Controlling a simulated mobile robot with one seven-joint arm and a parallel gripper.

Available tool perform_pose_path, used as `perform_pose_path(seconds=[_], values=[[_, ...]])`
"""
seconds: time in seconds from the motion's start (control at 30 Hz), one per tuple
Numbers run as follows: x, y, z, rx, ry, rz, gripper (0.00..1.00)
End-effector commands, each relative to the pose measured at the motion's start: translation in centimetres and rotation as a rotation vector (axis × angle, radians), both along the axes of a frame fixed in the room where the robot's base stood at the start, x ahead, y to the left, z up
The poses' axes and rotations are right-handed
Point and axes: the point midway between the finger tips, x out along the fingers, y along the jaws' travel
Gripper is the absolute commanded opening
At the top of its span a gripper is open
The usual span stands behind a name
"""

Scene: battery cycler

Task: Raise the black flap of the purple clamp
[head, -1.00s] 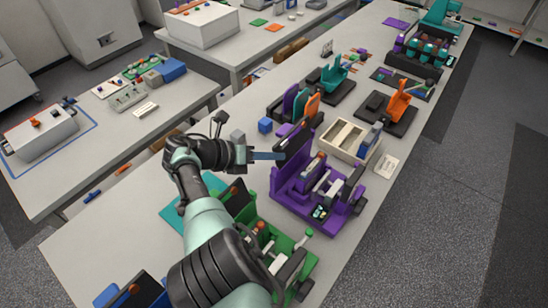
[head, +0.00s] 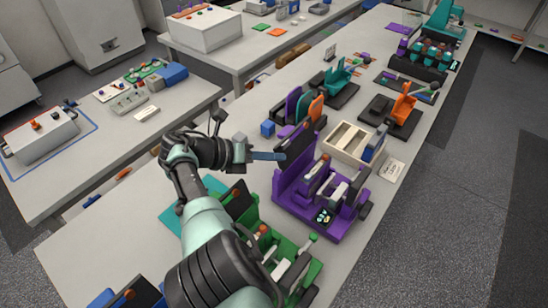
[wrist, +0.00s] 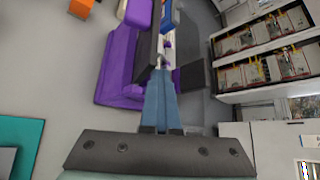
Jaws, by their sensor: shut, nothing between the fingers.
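The purple clamp (head: 318,208) stands on the long table, right of my gripper in the head view. Its black flap (head: 301,143) stands up steeply at the clamp's left back side. My gripper (head: 284,156) has thin blue fingers, shut and empty, with their tips at the flap's left lower edge; I cannot tell whether they touch it. In the wrist view the shut fingers (wrist: 160,75) point at the purple clamp (wrist: 120,65), and a dark upright edge lies close to the tips.
A green clamp (head: 295,252) stands in front, close under my arm. A cream divided tray (head: 347,141) and an orange-armed fixture (head: 404,106) are behind the purple clamp. The table's right edge is near the clamp.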

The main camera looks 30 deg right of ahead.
Motion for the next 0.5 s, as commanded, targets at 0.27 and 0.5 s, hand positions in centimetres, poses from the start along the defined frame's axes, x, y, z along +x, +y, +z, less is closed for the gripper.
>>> perform_pose_path(seconds=[0.27,0.5], values=[[1.05,0.61,0.23,0.004,-0.019,0.026,0.00],[1.14,0.69,0.34,0.004,-0.021,0.027,0.00]])
